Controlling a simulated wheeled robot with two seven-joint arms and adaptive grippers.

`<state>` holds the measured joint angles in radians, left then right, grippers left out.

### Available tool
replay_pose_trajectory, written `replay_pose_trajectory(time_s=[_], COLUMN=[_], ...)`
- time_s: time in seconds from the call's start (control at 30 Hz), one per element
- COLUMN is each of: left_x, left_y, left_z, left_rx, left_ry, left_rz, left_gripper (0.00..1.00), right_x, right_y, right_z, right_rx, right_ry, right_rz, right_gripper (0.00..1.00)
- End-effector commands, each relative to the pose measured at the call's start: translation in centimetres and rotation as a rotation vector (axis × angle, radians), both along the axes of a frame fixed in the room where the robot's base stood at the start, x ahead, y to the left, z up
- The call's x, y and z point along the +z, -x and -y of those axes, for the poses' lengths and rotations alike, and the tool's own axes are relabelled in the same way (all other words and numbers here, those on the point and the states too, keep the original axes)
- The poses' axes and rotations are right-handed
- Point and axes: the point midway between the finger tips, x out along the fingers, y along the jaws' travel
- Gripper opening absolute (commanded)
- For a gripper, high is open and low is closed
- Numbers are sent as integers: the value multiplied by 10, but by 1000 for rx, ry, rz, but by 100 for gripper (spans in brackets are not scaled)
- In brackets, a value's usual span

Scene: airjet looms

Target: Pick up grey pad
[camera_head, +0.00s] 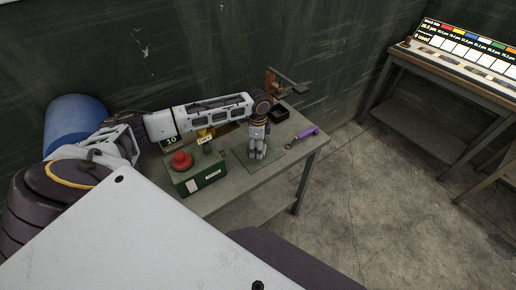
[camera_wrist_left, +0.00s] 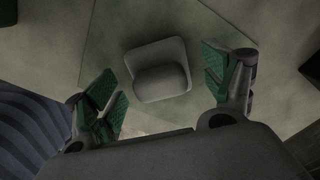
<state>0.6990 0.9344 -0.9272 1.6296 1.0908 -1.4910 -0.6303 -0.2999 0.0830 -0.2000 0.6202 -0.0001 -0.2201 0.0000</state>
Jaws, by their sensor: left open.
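The grey pad (camera_wrist_left: 160,78) is a small rounded-square piece with a thicker raised part on its near side. It lies on a thin greenish square mat (camera_wrist_left: 110,30) in the left wrist view. My left gripper (camera_wrist_left: 163,82) is open, with one green-lined finger to each side of the pad and a gap on both sides. In the head view my left gripper (camera_head: 257,154) points down over the mat (camera_head: 243,163) on the workbench, and it hides the pad. My right gripper is in neither view.
On the workbench (camera_head: 228,193), a green box with a red button (camera_head: 181,161) stands left of the gripper. A purple-handled tool (camera_head: 305,133) lies to the right, and a black tray (camera_head: 279,113) sits behind. A second table (camera_head: 440,70) stands at far right.

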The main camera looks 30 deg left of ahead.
Motion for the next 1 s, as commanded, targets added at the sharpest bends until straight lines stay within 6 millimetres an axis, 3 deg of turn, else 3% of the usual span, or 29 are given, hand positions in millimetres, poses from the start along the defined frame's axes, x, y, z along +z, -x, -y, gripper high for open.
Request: replay_pose_trajectory(time_s=[0.47, 0.83, 0.9, 1.0], left_x=[-1, -1, -1, -1], left_y=[0, 0, 0, 0], left_z=[0, 0, 0, 0], left_rx=[1, 1, 1, 1], left_ry=[-1, -1, -1, -1], left_rz=[0, 0, 1, 1], left_gripper=[83, 37, 30, 30], right_x=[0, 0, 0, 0], right_y=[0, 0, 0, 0], right_z=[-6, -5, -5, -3], right_rx=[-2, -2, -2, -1], right_ry=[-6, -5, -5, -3], right_rz=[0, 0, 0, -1], right_gripper=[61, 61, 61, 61])
